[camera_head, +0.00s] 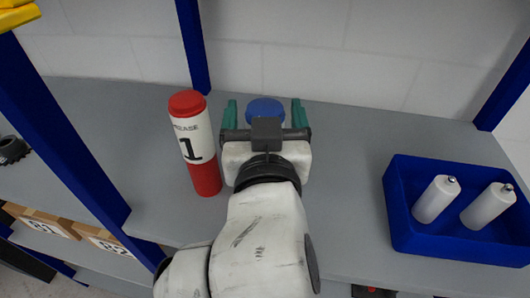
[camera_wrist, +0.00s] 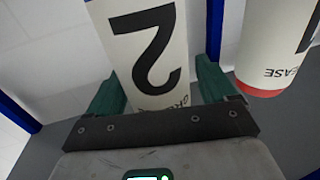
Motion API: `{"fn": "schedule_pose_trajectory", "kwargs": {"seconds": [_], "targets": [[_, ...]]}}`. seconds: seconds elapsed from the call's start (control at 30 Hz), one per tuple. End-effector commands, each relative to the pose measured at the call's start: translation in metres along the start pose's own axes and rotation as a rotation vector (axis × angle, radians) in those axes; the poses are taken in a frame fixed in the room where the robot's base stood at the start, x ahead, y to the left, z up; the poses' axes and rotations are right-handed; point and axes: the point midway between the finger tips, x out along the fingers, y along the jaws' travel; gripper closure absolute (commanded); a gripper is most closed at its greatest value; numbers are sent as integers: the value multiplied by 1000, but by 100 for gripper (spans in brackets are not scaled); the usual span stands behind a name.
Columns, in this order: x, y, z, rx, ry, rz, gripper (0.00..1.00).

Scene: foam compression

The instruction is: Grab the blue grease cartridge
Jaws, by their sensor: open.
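The blue grease cartridge (camera_head: 265,108) stands on the grey shelf. Only its blue top shows in the head view, as my gripper and arm hide the rest. In the wrist view, its white label with a black 2 (camera_wrist: 150,45) fills the space between the green fingers. My gripper (camera_head: 265,114) is open, with one finger on each side of this cartridge. The fingers also show in the wrist view (camera_wrist: 161,86), and contact with the cartridge is not clear.
A red grease cartridge marked 1 (camera_head: 196,145) stands close to the left of my gripper; it also shows in the wrist view (camera_wrist: 275,45). A blue bin (camera_head: 440,236) with two white bottles is at the right. Blue posts (camera_head: 195,50) frame the grey shelf (camera_head: 345,150).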

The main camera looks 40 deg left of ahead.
Motion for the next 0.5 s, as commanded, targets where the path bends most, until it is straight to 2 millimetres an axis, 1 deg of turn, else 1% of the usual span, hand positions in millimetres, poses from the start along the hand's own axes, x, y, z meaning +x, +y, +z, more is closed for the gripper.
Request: {"fn": "schedule_pose_trajectory", "kwargs": {"seconds": [0.2,0.27,0.5], "targets": [[1,0,0,0,1,1,15],[1,0,0,0,0,1,20],[1,0,0,0,0,1,43]]}}
